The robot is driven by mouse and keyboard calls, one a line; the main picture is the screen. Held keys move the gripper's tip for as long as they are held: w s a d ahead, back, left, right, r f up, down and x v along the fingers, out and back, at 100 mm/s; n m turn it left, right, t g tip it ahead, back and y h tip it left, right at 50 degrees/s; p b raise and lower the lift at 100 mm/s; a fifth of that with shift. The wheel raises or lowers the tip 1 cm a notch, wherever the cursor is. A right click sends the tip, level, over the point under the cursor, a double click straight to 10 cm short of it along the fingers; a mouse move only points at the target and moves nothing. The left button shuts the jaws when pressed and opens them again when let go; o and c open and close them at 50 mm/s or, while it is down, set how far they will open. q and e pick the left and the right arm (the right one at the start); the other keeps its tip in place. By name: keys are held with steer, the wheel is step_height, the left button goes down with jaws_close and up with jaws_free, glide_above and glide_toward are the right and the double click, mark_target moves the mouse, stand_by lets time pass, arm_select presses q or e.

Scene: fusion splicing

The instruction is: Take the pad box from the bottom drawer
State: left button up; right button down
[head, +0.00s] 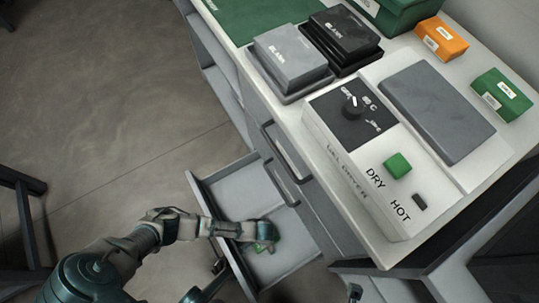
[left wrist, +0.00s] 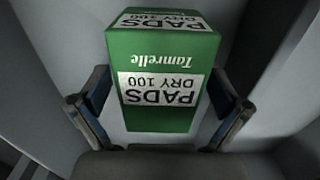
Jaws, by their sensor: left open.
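The pad box (left wrist: 160,62) is green with a white label reading "PADS DRY 100", upside down in the left wrist view. In the head view only a small green part of the box (head: 263,246) shows beside my gripper. It is inside the pulled-out bottom drawer (head: 235,186), a grey tray low on the cabinet. My left gripper (left wrist: 160,120) is open, with one finger on each side of the box. In the head view my left gripper (head: 262,234) is down inside the drawer. I cannot tell whether the fingers touch the box. My right gripper is not in view.
The white cabinet top holds a dryer (head: 350,150) with a green button, grey and black boxes (head: 290,55), an orange box (head: 441,38) and a green box (head: 501,94). Drawer walls surround the gripper closely. A drawer handle (head: 285,155) juts out above.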

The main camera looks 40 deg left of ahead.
arm_select(q)
steer(key=shift+w+r, duration=0.1)
steer(key=c, duration=1.3)
steer(key=shift+o, duration=0.2)
steer(key=shift+r, duration=0.1)
